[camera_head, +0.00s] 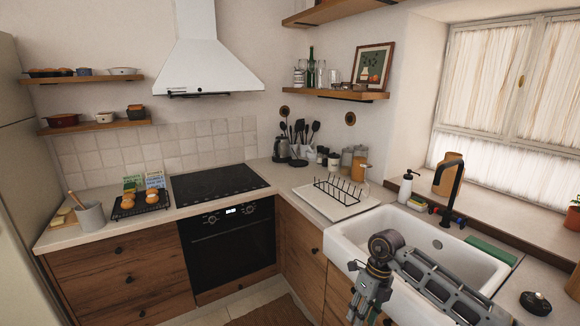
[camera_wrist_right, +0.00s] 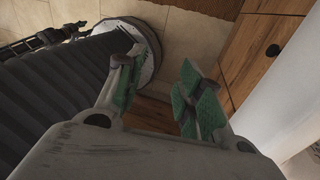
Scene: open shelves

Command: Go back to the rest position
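My right gripper (camera_wrist_right: 158,78) shows in the right wrist view. Its two fingers with green pads stand apart, with nothing between them. It points down past my own base toward the tiled floor (camera_wrist_right: 75,12). My left gripper and left arm are not in view.
The white sink (camera_head: 350,248) and the wooden cabinets (camera_head: 310,250) are close to my right arm. A dish rack (camera_head: 340,190) stands on the counter left of the sink. The oven (camera_head: 230,240) is farther back. A brown rug (camera_head: 265,312) lies on the floor.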

